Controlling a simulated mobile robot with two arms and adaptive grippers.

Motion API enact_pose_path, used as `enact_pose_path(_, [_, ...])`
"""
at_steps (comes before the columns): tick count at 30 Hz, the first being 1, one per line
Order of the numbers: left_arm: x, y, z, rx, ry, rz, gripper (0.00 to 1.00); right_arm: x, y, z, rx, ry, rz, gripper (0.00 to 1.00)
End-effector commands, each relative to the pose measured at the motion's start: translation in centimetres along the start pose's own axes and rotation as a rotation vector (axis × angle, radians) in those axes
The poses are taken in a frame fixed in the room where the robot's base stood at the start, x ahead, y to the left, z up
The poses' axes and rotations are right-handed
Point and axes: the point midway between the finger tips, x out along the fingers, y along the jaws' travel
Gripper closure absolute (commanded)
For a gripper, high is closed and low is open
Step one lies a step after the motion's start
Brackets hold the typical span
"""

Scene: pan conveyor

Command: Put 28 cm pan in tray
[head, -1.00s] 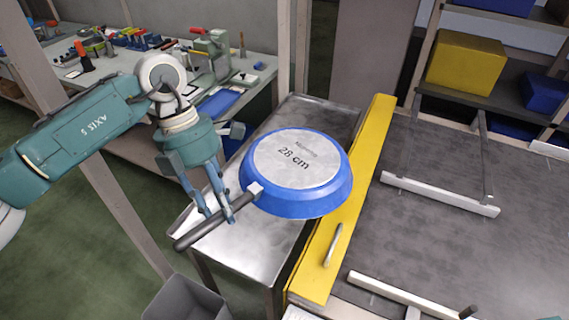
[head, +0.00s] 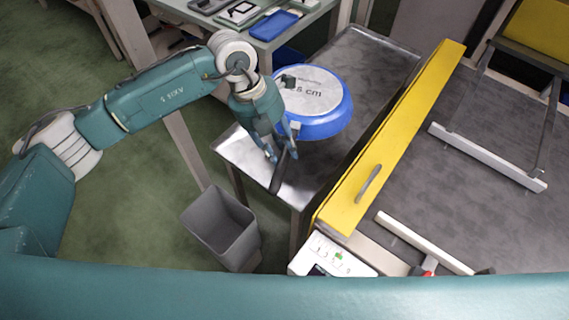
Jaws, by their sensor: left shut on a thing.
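A blue pan (head: 330,124) is upside down, with a pale round base whose partly covered label ends in "cm". My left gripper (head: 278,158) is shut on the pan's dark handle (head: 280,176), at the near left of the pan. The pan is over a steel table (head: 374,60) left of the yellow barrier; I cannot tell whether it touches the table. No tray can be made out for certain. My right gripper is not in view.
A yellow barrier (head: 405,125) with a grey handle stands between the steel table and a dark conveyor surface (head: 455,195) with white rails. A grey bin (head: 222,228) stands on the floor. A control panel (head: 330,257) is at the barrier's near end.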

Motion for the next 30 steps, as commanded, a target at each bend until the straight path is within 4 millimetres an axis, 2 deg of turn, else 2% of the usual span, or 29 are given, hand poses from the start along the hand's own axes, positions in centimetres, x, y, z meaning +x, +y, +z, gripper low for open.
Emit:
enact_pose_path(6, [4.1, 1.1, 0.1, 0.003, -0.005, -0.005, 1.0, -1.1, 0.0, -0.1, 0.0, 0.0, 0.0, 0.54])
enact_pose_path(9, [5.4, 1.5, 0.1, 0.005, -0.006, -0.006, 1.0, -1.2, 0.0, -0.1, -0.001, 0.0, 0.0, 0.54])
enact_pose_path(17, [6.8, 2.0, 0.1, 0.005, -0.006, -0.005, 1.0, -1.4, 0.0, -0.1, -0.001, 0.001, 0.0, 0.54])
enact_pose_path(25, [10.0, 3.0, 0.0, 0.005, -0.006, -0.005, 1.0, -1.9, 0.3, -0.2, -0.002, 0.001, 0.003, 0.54])
enact_pose_path(30, [10.4, 3.2, 0.0, 0.006, -0.006, -0.005, 1.0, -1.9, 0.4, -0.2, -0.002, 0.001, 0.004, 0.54])
